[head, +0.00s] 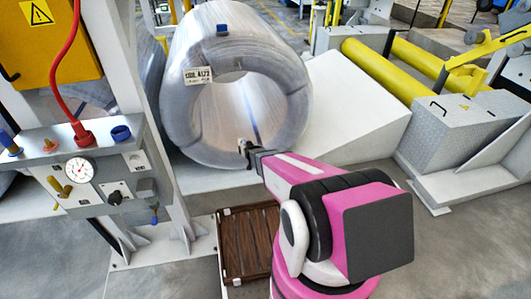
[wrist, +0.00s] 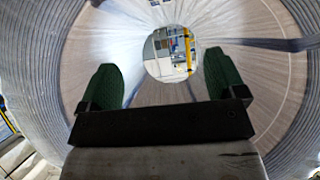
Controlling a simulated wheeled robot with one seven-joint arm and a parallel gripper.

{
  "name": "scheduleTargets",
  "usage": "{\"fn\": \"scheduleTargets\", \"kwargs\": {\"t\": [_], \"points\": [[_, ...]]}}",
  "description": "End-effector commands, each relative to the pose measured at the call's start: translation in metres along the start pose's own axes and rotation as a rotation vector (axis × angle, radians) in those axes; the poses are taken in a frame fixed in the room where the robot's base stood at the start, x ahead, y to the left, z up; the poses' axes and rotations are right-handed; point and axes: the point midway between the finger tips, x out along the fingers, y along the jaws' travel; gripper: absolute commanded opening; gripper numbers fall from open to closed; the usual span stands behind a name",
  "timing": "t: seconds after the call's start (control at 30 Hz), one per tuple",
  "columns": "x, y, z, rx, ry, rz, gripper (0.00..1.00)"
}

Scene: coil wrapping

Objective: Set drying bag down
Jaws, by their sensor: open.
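The wrapped coil (head: 183,100) lies with its round end and open bore facing me, with a white label on its face. My gripper (head: 246,150) is at the lower right part of the bore mouth in the head view. In the wrist view my gripper (wrist: 161,66) has its two green fingers wide apart, with nothing between them. The wrapped bore (wrist: 90,40) fills that view, with a bright round opening at its far end. I cannot make out a drying bag in either view.
A white sloped block (head: 350,112) stands right of the coil, with yellow rollers (head: 385,70) behind it. A grey panel with a gauge (head: 78,170) and a red hose stands at left. A brown slatted platform (head: 246,242) lies low in front of the coil.

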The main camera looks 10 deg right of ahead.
Motion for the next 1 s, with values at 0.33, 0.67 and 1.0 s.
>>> {"fn": "scheduleTargets", "kwargs": {"t": [0.33, 0.67, 1.0], "points": [[-0.198, 0.014, -0.039, 0.006, -0.522, -0.005, 0.89], [-0.37, 0.025, -0.043, 0.017, -0.936, 0.023, 0.89], [-0.398, 0.027, -0.044, 0.021, -1.019, 0.031, 0.89]]}}
